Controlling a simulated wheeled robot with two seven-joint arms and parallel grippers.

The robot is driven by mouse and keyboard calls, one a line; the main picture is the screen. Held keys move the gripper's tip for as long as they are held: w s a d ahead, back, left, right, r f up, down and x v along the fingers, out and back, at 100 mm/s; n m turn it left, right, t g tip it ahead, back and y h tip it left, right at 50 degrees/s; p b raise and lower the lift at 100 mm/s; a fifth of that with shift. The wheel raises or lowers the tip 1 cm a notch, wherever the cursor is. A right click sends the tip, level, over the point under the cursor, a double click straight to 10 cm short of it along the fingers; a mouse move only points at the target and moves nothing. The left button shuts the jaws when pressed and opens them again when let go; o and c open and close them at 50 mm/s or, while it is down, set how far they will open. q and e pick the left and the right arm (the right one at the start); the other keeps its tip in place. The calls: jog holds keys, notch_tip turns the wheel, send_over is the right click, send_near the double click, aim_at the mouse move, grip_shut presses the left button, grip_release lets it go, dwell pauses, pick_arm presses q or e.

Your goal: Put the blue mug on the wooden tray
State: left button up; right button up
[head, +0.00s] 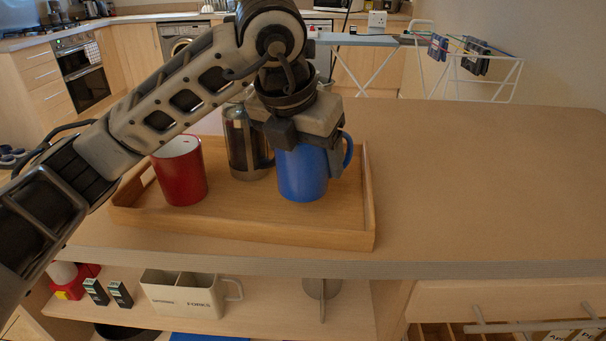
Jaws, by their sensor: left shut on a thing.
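The blue mug (303,176) is upright over the right part of the wooden tray (240,229), its handle to the right. Its base appears to be on or very near the tray floor; I cannot tell whether it touches. My left gripper (308,145) comes down from above and is shut on the mug, its fingers covering the mug's upper part and rim. My right gripper is not in view.
A red mug (180,172) and a glass cafetière (246,145) stand on the tray, left of the blue mug. The worktop (470,190) to the right is clear. A shelf below holds a white cutlery caddy (186,294).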

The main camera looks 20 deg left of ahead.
pick_arm(q)
jog(key=shift+w+a+f, duration=0.25)
jog(key=shift+f, duration=0.2)
notch_tip(320, 180, down, 3)
jog(key=shift+w+a+f, duration=0.1)
jog(key=shift+f, duration=0.05)
jog(key=shift+f, duration=0.2)
jog(key=o, duration=1.2)
jog(key=shift+c, duration=0.2)
jog(key=shift+r, duration=0.2)
